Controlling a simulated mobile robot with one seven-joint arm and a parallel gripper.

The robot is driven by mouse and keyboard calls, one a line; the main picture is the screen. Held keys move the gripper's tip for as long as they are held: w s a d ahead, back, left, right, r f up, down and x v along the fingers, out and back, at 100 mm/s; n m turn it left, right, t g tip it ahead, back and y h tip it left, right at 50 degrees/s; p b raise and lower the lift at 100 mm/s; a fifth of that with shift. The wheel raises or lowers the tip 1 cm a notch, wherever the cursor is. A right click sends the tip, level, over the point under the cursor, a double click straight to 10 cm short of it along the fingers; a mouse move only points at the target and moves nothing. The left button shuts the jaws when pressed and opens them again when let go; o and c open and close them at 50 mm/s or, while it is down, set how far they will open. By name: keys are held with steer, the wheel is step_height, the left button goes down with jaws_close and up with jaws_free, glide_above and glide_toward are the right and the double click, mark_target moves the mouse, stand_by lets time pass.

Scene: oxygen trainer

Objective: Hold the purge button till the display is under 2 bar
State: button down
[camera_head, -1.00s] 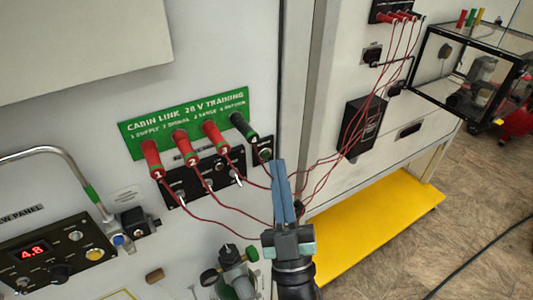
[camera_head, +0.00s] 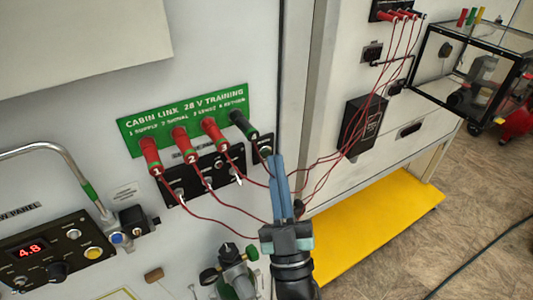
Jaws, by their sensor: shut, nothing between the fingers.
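The red digital display (camera_head: 30,249) reads 4.8 on the dark control panel (camera_head: 20,275) at the lower left. A yellow button (camera_head: 93,253), a pale button (camera_head: 73,234) and a black knob (camera_head: 57,271) sit beside it. A blue button (camera_head: 117,238) shows on a fitting just right of the panel. Their labels are too small to read, so I cannot tell which is the purge button. My gripper (camera_head: 275,160) is shut and empty, pointing up in front of the wall. It is well right of the panel, touching none of these buttons.
Red plugs (camera_head: 213,131) and a black plug (camera_head: 242,124) stand out from the green-labelled socket strip, close left of my gripper. Red cables (camera_head: 330,160) run past my fingers to the right cabinet. A valve (camera_head: 230,258) is below. A yellow step (camera_head: 375,225) is at right.

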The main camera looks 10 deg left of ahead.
steer(key=shift+w+a+b, duration=0.3)
steer(key=shift+w+a, duration=0.05)
steer(key=shift+w, duration=0.05)
stand_by(2.4)
steer(key=shift+s+d, duration=0.5)
steer(key=shift+s, duration=0.15)
steer(key=shift+p, duration=0.35)
steer(key=s+d, duration=0.1)
steer(key=s, duration=0.1)
steer(key=s+d+p, duration=0.1)
steer(key=s+d, duration=0.1)
stand_by(0.4)
